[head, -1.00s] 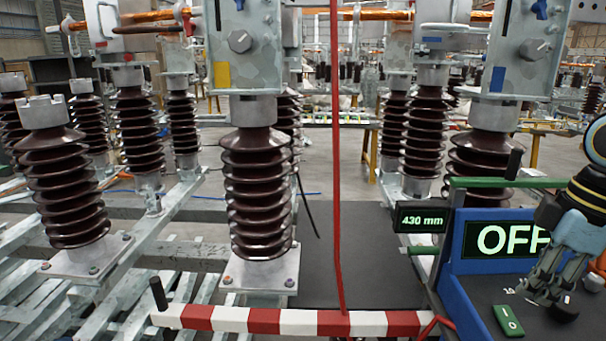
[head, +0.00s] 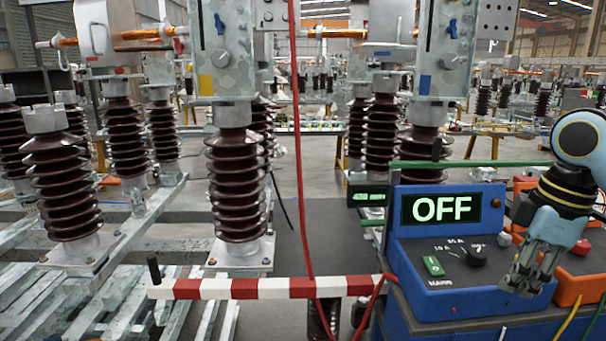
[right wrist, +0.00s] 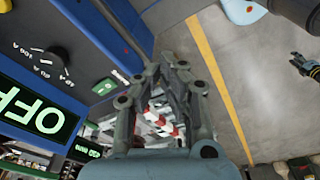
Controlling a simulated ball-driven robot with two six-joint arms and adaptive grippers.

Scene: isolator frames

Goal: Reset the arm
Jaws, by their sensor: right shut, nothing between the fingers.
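My right gripper (head: 522,288) is at the right of the head view, pointing down in front of the right part of a blue control console (head: 412,278). Its grey fingers are shut with nothing between them. In the right wrist view my right gripper (right wrist: 178,72) shows its fingers close together and empty, with the console's blue panel (right wrist: 90,35) to the left. I cannot tell whether the fingers touch the console. My left gripper is not in the head view.
The console has an OFF display (head: 440,208), a green switch (head: 433,266) and a black knob (head: 475,255). A red-and-white bar (head: 262,288) crosses the front. Brown ribbed insulators (head: 238,185) stand behind it. A red cable (head: 298,150) hangs in front.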

